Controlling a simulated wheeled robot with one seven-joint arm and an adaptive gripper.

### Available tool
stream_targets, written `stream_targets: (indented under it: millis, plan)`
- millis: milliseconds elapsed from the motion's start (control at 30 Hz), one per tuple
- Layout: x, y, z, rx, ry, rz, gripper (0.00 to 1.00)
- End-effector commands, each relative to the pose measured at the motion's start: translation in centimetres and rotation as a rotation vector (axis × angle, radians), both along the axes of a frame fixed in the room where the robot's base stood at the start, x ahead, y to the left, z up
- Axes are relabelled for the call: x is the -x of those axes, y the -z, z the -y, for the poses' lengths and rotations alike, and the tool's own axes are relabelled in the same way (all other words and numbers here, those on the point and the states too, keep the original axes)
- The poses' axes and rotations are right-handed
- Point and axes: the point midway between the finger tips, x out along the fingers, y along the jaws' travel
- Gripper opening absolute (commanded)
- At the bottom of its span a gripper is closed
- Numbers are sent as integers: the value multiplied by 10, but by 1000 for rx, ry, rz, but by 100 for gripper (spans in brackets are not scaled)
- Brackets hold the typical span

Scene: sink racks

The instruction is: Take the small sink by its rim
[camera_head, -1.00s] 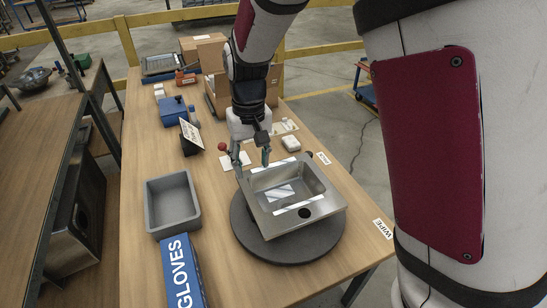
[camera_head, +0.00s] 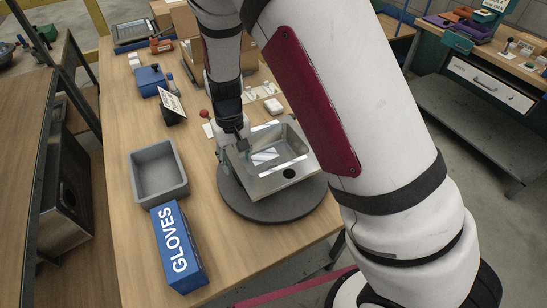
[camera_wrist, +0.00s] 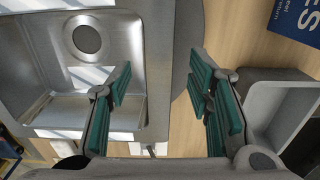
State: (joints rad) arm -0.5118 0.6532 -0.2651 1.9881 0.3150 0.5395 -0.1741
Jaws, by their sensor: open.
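The small sink (camera_head: 262,186) is a silvery metal basin with a round drain hole. It sits on a round dark grey turntable (camera_head: 236,203) on the wooden bench. My gripper (camera_head: 235,147) is at the sink's left rim. In the wrist view my gripper (camera_wrist: 160,82) is open, its green-padded fingers apart. One finger is over the basin of the sink (camera_wrist: 112,52), and the other is outside it, on the grey bin's side. The rim lies between them; I cannot tell whether either finger touches it. My arm hides part of the sink's far side in the head view.
A grey bin (camera_head: 160,194) and a blue GLOVES box (camera_head: 178,252) stand left of the turntable. A black-framed sign (camera_head: 172,108) and a blue box (camera_head: 149,81) are farther back. Bare bench top lies in front of the turntable.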

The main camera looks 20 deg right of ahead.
Motion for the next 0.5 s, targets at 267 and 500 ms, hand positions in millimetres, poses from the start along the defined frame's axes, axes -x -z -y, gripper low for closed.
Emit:
stream_targets:
  millis: [267,500]
  plan:
    - [2,31,1,0,2,-1,47]
    - [1,32,1,0,1,1,47]
